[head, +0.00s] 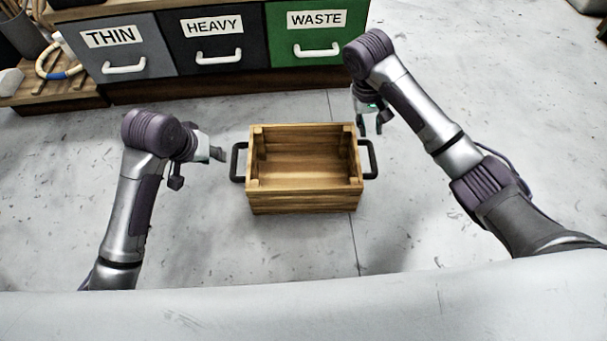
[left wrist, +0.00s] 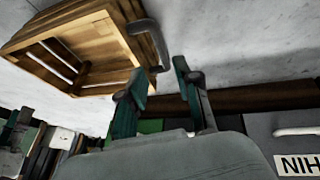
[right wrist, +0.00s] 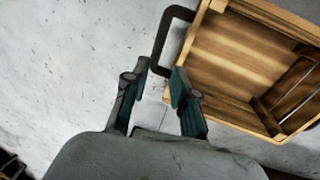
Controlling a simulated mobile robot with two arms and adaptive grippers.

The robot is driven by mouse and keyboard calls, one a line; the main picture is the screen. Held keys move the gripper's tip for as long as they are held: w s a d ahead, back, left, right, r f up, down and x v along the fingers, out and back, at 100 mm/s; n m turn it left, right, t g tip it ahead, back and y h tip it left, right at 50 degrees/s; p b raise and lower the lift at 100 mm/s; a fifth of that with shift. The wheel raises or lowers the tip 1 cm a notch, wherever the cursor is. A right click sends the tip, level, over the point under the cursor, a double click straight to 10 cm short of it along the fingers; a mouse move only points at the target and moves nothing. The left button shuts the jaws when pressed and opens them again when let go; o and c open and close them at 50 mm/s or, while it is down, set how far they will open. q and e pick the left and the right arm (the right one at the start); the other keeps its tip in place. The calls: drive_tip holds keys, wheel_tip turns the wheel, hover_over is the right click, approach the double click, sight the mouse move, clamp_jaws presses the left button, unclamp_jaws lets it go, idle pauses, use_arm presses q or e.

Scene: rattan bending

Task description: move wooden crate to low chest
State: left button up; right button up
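The wooden crate (head: 304,201) is an open, empty box of light planks with a dark handle at each end. My left gripper (head: 220,155) is just left of the crate's left handle (head: 237,162). In the left wrist view its fingers (left wrist: 157,85) are spread with nothing between them, close to the handle (left wrist: 148,42). My right gripper (head: 370,128) is beside the right handle (head: 370,158), above and behind it. In the right wrist view its fingers (right wrist: 158,85) are apart and empty, with the handle (right wrist: 170,40) just beyond them. The low chest (head: 212,55) stands behind the crate.
The chest's drawers are labelled THIN (head: 112,36), HEAVY (head: 212,26) and WASTE (head: 316,19), with white pulls. A low wooden platform (head: 50,94) with a coiled hose (head: 50,65) is at the left. The grey floor (head: 480,90) is clear around the crate and to the right.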

sight(232, 165)
use_arm(q)
drive_tip(key=shift+r, duration=0.1)
use_arm(e)
drive_tip(key=shift+r, duration=0.15)
